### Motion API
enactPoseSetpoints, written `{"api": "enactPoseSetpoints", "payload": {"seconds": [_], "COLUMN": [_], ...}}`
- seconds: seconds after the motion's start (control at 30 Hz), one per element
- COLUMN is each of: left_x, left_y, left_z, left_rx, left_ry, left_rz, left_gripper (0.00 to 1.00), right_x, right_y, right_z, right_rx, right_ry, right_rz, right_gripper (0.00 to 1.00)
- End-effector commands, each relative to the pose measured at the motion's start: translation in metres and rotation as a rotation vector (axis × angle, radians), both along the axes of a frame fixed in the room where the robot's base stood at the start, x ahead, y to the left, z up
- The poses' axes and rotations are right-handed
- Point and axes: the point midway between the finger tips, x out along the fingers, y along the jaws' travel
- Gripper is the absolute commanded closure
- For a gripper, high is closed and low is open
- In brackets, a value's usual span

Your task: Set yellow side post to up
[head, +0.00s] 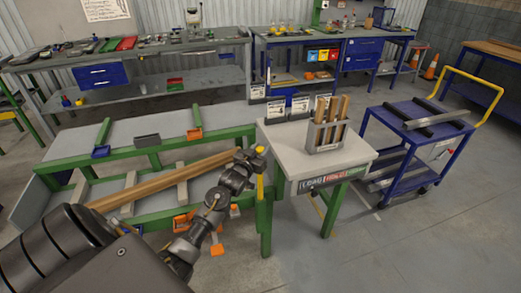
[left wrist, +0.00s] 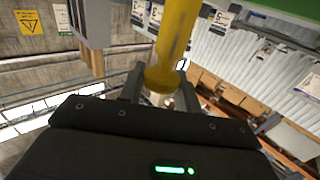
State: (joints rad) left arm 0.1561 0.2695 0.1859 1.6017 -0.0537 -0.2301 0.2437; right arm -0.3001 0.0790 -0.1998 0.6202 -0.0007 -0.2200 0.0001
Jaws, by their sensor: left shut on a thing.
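The yellow side post (head: 260,187) stands roughly upright at the right end of the green runout frame, beside the small table. My left gripper (head: 256,153) is at its top end, with a bit of yellow showing at the fingers. In the left wrist view the yellow post (left wrist: 175,40) runs between the two dark fingers of my left gripper (left wrist: 160,85), which are shut on its rounded end. The post's lower end is partly hidden against the green leg. My right gripper is not in view.
The small grey table (head: 285,140) with a holder of wooden sticks (head: 325,135) stands close on the right. A blue cart (head: 408,115) stands farther right. Floor at lower right is clear.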

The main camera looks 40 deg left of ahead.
Motion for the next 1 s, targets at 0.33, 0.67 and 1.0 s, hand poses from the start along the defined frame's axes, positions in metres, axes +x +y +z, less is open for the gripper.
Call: {"api": "enactPoseSetpoints", "payload": {"seconds": [0.33,0.67,1.0], "left_x": [0.002,0.001,-0.019], "left_y": [0.001,0.0,-0.004], "left_z": [0.008,0.005,0.001], "left_rx": [0.002,0.0,0.001], "left_ry": [-0.012,-0.007,-0.003], "left_rz": [0.001,0.001,0.0], "left_gripper": [1.0,0.45,0.45], "right_x": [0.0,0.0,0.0], "right_y": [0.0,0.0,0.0], "right_z": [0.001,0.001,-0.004], "right_rx": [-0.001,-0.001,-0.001], "right_ry": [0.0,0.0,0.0], "right_rz": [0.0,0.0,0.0], "right_gripper": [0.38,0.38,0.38]}}
